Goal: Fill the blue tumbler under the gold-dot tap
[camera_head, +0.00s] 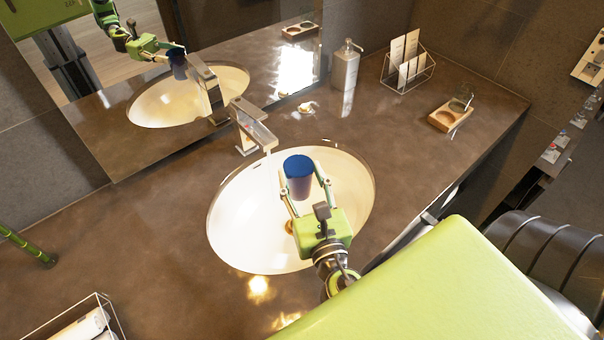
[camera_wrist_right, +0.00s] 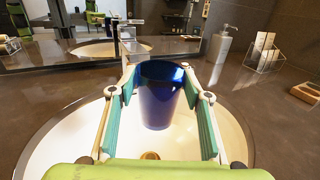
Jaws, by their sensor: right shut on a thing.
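The blue tumbler (camera_head: 299,178) is held roughly upright above the white sink basin (camera_head: 232,222). My right gripper (camera_head: 306,186) is shut on it, with a finger on each side; the tumbler also shows in the right wrist view (camera_wrist_right: 160,98). My left gripper is not in view.
A mirror (camera_head: 120,110) behind the counter reflects the sink and my arm. A soap dispenser (camera_head: 345,66), wire card rack (camera_head: 407,68) and wooden tray (camera_head: 450,117) stand at the back right. A wire basket (camera_head: 78,322) is at the front left. The left counter is mostly clear.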

